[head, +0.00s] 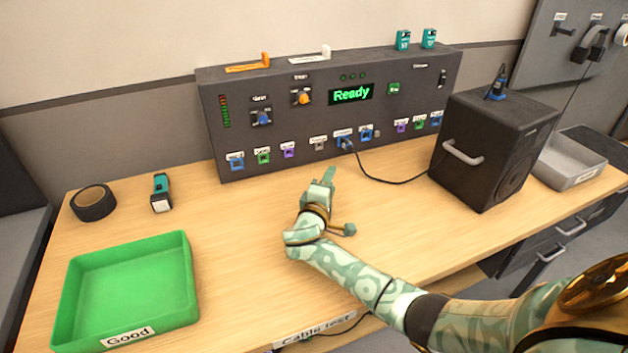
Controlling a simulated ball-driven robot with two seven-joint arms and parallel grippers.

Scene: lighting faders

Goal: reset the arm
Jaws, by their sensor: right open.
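My right arm (375,292), patterned pale green, reaches in from the lower right over the wooden table. My right gripper (325,180) is open, with nothing seen in it. It is over the middle of the table, in front of the dark control panel (290,110). The panel's display (351,94) reads "Ready" in green. My left gripper is not in view.
A green tray labelled "Good" (190,262) is at the front left. Black tape (93,203) and a teal-and-black device (161,193) lie behind it. A grey tray (570,175) is at the right. The table is clear between the green tray and my arm.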

